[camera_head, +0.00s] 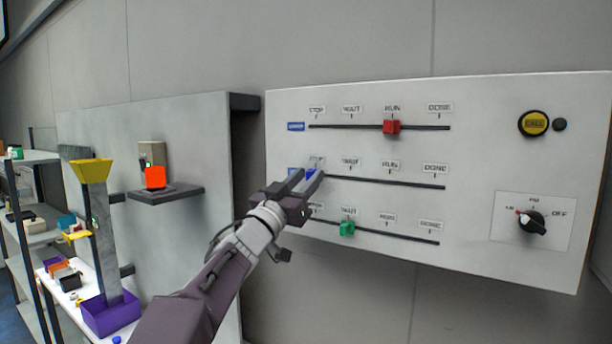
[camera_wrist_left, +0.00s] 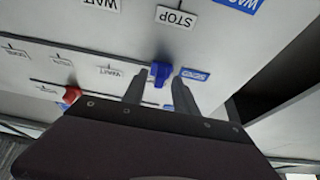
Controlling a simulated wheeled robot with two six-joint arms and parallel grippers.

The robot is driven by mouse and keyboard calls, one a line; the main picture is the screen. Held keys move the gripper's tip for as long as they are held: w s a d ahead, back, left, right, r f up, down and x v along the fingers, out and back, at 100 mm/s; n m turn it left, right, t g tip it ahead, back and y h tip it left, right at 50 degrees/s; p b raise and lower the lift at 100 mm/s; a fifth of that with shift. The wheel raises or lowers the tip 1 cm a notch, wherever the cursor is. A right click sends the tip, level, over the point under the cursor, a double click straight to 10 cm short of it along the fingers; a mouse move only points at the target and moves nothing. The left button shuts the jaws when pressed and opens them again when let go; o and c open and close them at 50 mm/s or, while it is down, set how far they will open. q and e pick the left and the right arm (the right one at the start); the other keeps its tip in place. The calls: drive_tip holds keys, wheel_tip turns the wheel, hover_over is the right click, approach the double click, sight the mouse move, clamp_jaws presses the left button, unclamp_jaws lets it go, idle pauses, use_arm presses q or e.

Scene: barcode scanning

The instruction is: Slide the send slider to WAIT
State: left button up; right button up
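The wall panel (camera_head: 470,145) has three horizontal slider tracks. The middle track (camera_head: 385,183) has labels STOP, WAIT, RUN and DONE above it, left to right. Its blue knob (camera_wrist_left: 160,73) is at the STOP end, beside a blue name label (camera_wrist_left: 195,75) too blurred to read surely. My left gripper (camera_head: 306,178) is at that left end. In the left wrist view its open fingers (camera_wrist_left: 158,88) stand on either side of the blue knob, with small gaps visible. In the head view the gripper partly hides the knob and label. My right gripper is not in view.
The top track's red knob (camera_head: 391,127) is at RUN. A yellow button (camera_head: 534,123) and a rotary switch (camera_head: 531,222) are at right. The middle track right of the gripper is clear.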

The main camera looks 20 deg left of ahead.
use_arm(q)
clamp_jaws()
drive_tip(key=shift+f, duration=0.1)
idle(1.2)
